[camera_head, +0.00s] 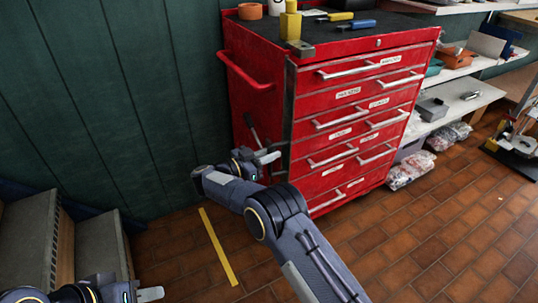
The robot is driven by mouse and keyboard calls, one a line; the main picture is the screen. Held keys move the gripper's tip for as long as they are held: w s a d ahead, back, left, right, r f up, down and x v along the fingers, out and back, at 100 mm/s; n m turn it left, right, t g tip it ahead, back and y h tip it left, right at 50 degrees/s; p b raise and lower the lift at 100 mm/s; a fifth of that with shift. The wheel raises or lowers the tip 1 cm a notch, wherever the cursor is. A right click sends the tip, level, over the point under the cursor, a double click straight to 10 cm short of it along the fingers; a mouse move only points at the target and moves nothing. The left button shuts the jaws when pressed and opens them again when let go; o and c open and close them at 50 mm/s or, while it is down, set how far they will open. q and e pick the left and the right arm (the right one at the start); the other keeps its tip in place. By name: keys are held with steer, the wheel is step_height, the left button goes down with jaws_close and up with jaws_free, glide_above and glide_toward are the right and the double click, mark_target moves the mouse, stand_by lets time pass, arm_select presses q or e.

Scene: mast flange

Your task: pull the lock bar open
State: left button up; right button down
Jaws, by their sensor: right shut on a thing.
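The lock bar (290,105) is a dark upright strip along the front left edge of the red tool chest (262,45). My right gripper (272,157) is at the lower part of this edge, with its pale fingers shut on the bar. The fingers and wrist hide the exact place of contact. My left gripper (151,294) is low at the left, far from the chest, with nothing visible at its fingertips. Its fingers overlap from this angle, so their opening does not show.
Chest drawers with silver handles (348,68) face right, and a red side handle (243,72) juts left. A green wall (110,100) stands behind. Grey steps (25,240) are at lower left. Shelves (470,100) stand at right. The brick floor (420,235) is clear in front.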

steer(key=shift+d+r, duration=0.1)
steer(key=shift+r, duration=0.05)
steer(key=c, duration=1.5)
jaws_free()
steer(key=v, duration=0.7)
steer(key=shift+a+p, duration=0.35)
steer(key=shift+p, duration=0.1)
steer(key=shift+s, duration=0.15)
